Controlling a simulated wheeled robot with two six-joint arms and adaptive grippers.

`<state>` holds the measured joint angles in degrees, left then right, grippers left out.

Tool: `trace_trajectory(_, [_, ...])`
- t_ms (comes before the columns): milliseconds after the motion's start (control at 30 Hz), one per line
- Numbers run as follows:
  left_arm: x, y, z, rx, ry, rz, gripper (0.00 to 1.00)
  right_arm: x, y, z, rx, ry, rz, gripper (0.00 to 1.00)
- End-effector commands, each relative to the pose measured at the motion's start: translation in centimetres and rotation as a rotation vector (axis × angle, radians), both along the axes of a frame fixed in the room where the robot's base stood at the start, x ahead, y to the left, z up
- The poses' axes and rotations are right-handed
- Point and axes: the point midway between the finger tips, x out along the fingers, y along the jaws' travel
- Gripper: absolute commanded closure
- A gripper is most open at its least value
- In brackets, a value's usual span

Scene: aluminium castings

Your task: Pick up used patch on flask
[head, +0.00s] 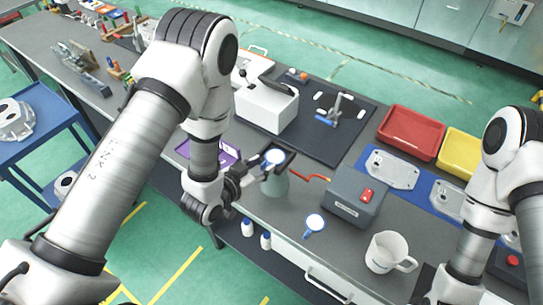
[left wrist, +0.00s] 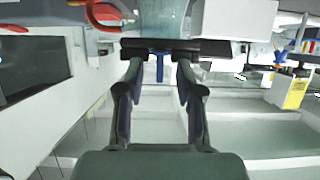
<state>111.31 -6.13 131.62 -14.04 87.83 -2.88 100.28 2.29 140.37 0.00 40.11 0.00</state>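A pale green flask (head: 275,184) stands on the bench with a dark, flat piece at its top. A round white patch with a blue rim (head: 274,157) lies on that top. My left gripper (head: 258,172) is beside the top of the flask, at its left. In the left wrist view its two fingers (left wrist: 158,72) are apart, with a narrow blue tab (left wrist: 160,68) between them below a dark bar (left wrist: 175,47). Whether the fingers touch the bar I cannot tell. A similar white and blue patch (head: 314,223) lies on the bench. My right gripper is not visible.
A grey box with a red switch (head: 357,196) and a white mug (head: 388,252) stand right of the flask. A purple tray (head: 212,152) lies behind my left wrist. A white box (head: 266,106), red bin (head: 411,133) and yellow bin (head: 460,153) are farther back.

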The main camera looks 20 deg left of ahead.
Motion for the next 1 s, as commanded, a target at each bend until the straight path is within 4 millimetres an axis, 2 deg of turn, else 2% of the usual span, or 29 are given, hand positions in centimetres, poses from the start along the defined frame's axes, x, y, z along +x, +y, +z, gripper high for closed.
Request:
trace_trajectory(67, [0.0, 0.0, -0.1, 0.0, 0.0, 0.0, 0.64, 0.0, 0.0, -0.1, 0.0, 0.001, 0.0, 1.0])
trace_trajectory(167, [0.0, 0.0, -0.1, 0.0, 0.0, 0.0, 0.95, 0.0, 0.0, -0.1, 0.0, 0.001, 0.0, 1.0])
trace_trajectory(200, [0.0, 0.0, -0.1, 0.0, 0.0, 0.0, 1.0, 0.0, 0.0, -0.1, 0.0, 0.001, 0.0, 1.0])
trace_trajectory(667, [0.0, 0.0, 0.3, 0.001, -0.001, 0.001, 1.0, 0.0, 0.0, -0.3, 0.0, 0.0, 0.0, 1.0])
trace_trajectory(867, [0.0, 0.0, 2.7, 0.001, -0.005, 0.0, 1.0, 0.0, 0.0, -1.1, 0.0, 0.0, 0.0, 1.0])
trace_trajectory(1000, [0.0, 0.1, 5.9, 0.001, -0.007, 0.001, 1.0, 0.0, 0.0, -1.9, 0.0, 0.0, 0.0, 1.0])
